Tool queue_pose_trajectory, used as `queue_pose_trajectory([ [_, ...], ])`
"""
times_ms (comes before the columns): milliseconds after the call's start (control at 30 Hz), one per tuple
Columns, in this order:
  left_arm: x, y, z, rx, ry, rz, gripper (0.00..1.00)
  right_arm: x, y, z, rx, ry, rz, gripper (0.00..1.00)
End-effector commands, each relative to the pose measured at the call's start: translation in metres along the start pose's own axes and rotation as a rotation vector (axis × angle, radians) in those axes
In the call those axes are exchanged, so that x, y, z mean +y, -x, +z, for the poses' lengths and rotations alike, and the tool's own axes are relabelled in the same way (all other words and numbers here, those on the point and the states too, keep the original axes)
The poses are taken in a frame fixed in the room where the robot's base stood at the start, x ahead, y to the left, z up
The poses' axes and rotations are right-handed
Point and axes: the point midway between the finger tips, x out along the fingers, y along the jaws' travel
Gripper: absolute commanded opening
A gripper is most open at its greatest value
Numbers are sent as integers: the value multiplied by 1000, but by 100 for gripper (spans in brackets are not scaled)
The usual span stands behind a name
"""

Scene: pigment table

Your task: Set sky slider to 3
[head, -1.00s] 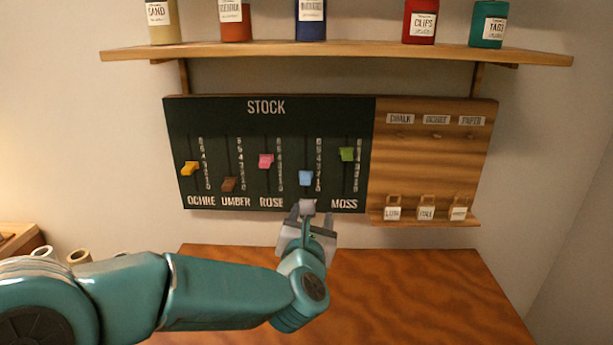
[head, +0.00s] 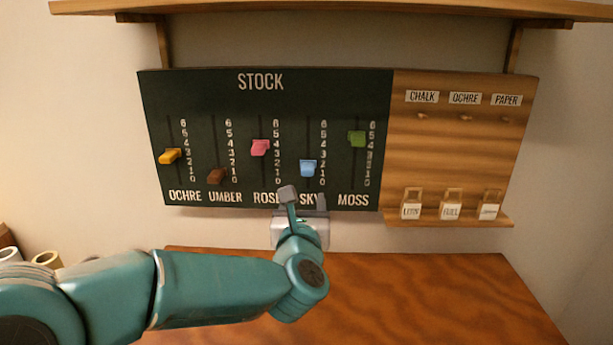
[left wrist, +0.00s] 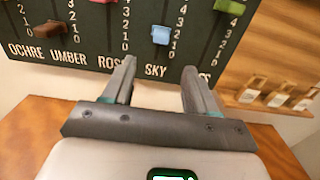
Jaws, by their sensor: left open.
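The sky slider's blue knob (head: 308,168) sits low on its slot on the dark STOCK board (head: 260,100), beside about 1 to 2 on its scale. It also shows in the left wrist view (left wrist: 160,34), beyond the fingertips and between their lines. My left gripper (head: 305,198) is open and empty, just below the knob near the SKY label. In the left wrist view its two fingers (left wrist: 159,70) are spread apart, with the SKY label visible between them. The fingers look clear of the knob. My right gripper is not in view.
The pink rose knob (head: 260,147) and green moss knob (head: 357,139) flank the sky slot, both higher. The brown umber (head: 216,176) and yellow ochre (head: 170,156) knobs are further left. A wooden panel (head: 460,160) with small tags adjoins right. The wooden table (head: 430,290) below looks clear.

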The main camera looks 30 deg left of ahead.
Motion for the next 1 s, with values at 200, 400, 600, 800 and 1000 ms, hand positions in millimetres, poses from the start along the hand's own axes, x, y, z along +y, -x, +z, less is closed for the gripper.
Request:
queue_pose_trajectory([
  [200,1,-46,4,4,-2,3,57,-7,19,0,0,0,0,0],
  [400,1,-94,4,3,-3,2,57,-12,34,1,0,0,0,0],
  [600,1,-131,3,3,-1,1,57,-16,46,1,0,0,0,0],
  [800,0,-148,1,2,-1,-1,57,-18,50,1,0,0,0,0],
  [1000,1,-150,1,1,-1,-1,57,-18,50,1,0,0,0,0],
])
